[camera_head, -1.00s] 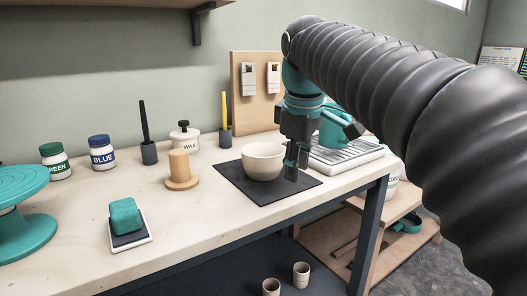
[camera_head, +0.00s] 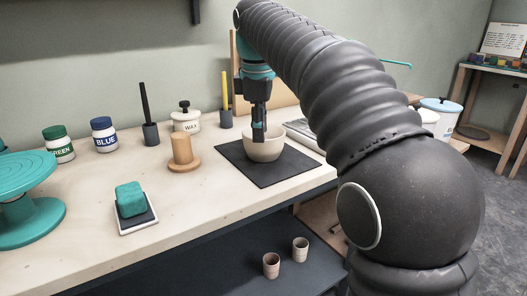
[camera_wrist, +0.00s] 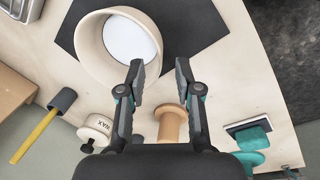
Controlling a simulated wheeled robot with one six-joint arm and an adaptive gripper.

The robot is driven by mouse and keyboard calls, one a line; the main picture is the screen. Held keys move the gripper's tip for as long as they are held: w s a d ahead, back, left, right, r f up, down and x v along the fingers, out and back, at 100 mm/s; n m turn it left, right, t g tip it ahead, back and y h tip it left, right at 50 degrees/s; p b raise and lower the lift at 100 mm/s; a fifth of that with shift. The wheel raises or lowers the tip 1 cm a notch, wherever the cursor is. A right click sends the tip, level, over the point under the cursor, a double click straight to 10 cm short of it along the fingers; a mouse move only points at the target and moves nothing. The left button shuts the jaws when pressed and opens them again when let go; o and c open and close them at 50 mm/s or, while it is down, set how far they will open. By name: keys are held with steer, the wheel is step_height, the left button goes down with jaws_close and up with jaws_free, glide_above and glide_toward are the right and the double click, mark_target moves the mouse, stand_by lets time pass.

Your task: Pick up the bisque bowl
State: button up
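The cream bisque bowl (camera_head: 265,152) stands upright on a dark square mat (camera_head: 268,177) on the workbench. In the wrist view the bowl (camera_wrist: 125,40) is at the upper left, with its pale inside showing. My gripper (camera_head: 259,138) points down at the bowl and covers part of its rim in the head view. In the wrist view my gripper (camera_wrist: 159,64) is open with nothing between its fingers. The left finger overlaps the bowl's rim and the right finger is outside it. Whether a finger touches the bowl cannot be told.
A wooden stand (camera_head: 182,153), a wax jar (camera_head: 186,120) and pen holders are left of the mat. A green sponge (camera_head: 131,198) on a tray, paint jars and a teal turntable (camera_head: 22,180) are farther left. Small cups (camera_head: 271,265) stand on the lower shelf.

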mark_target(261, 161)
steer(key=shift+w+d+f+b, duration=0.1)
steer(key=shift+w+f+b, duration=0.15)
steer(key=shift+f, duration=0.9)
steer(key=shift+w+a+f+b, duration=0.1)
steer(key=shift+w+f+b, duration=0.1)
steer(key=shift+f, duration=0.95)
steer(key=shift+w+d+f+b, duration=0.15)
steer(key=shift+f+b, duration=0.1)
steer(key=shift+f, duration=0.9)
jaws_close()
